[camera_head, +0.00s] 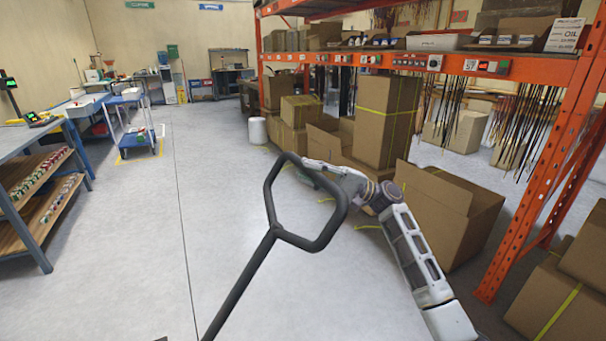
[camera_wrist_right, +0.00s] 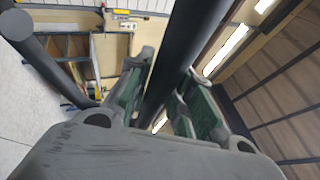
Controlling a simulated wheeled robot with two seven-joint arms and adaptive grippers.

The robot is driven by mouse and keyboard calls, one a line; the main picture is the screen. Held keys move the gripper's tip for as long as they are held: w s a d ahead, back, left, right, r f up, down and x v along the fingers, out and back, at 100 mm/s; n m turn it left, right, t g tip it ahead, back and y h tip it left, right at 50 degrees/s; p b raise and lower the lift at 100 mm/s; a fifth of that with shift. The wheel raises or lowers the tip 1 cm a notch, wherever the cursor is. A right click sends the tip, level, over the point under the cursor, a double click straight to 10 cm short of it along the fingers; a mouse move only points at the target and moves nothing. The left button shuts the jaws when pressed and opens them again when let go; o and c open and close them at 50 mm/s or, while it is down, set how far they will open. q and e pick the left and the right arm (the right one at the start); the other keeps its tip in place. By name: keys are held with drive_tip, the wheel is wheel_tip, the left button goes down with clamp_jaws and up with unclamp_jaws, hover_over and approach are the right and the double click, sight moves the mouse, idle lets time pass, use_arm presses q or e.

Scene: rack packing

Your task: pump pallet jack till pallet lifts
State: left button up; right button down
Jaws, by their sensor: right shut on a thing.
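The pallet jack's dark handle (camera_head: 253,274) rises from the bottom of the head view and ends in a closed loop, tilted to the right. My right gripper (camera_head: 291,160) is at the upper right of the loop, with my white arm reaching in from the lower right. In the right wrist view the dark handle bar (camera_wrist_right: 182,50) runs between the two green-padded fingers of my right gripper (camera_wrist_right: 165,95), which are shut on it. The jack's body, its forks and the pallet are out of view. My left gripper is not in view.
An orange rack (camera_head: 545,150) with cardboard boxes (camera_head: 384,120) stands on the right. An open box (camera_head: 440,210) sits close behind my right arm. A blue workbench (camera_head: 35,150) and a cart (camera_head: 130,125) stand on the left. The floor (camera_head: 120,250) between is clear.

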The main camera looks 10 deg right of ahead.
drive_tip(key=shift+w+d+f+b, duration=0.2)
drive_tip(key=shift+d+f, duration=0.1)
drive_tip(key=shift+f, duration=0.2)
drive_tip(key=shift+w+d+f+b, duration=0.1)
drive_tip(key=shift+d+f+b, duration=0.15)
drive_tip(key=shift+f, duration=0.25)
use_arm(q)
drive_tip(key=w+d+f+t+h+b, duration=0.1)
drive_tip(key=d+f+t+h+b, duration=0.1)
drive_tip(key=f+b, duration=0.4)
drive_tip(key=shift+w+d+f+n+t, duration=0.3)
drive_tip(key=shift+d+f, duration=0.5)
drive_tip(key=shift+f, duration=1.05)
use_arm(e)
drive_tip(key=w+d+f+m+t+y, duration=0.1)
drive_tip(key=w+d+f, duration=0.1)
drive_tip(key=d+f, duration=0.5)
drive_tip(key=shift+w+d+f+m+y, duration=0.2)
drive_tip(key=shift+d+f+m+y, duration=0.1)
drive_tip(key=shift+d, duration=0.8)
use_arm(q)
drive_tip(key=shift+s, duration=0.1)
use_arm(e)
drive_tip(key=c, duration=1.3)
unclamp_jaws()
drive_tip(key=shift+r, duration=0.1)
drive_tip(key=shift+o, duration=0.2)
drive_tip(key=shift+d, duration=0.2)
